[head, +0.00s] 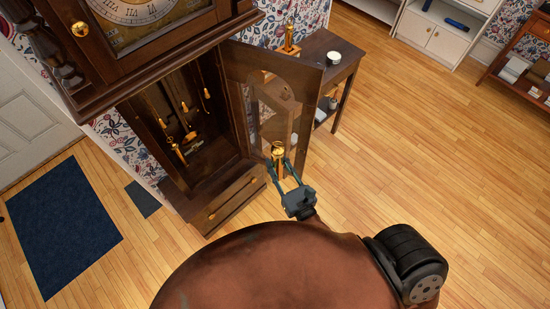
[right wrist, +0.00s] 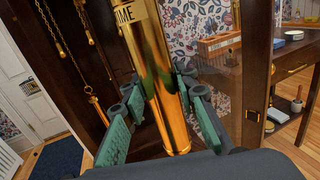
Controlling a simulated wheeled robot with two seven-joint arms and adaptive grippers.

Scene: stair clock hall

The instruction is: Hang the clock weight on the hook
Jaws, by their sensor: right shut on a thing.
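My right gripper (head: 284,172) is shut on a polished brass clock weight (head: 279,155) and holds it upright in front of the open clock case (head: 232,195). In the right wrist view the weight (right wrist: 158,75) stands between the green fingers (right wrist: 155,115), with a band lettered "TIME" near its top. Inside the case, chains hang with small brass ends (head: 184,107); whether these are the hooks is too small to tell. A longer brass piece (head: 178,151) hangs lower there. The chains (right wrist: 62,48) show left of the weight in the wrist view. My left gripper is not in view.
The clock's glazed door (head: 310,105) stands open just behind and right of the held weight. A dark side table (head: 318,45) behind it bears another brass weight (head: 289,38) and a white jar (head: 333,58). The wooden floor (head: 440,150) to the right is clear.

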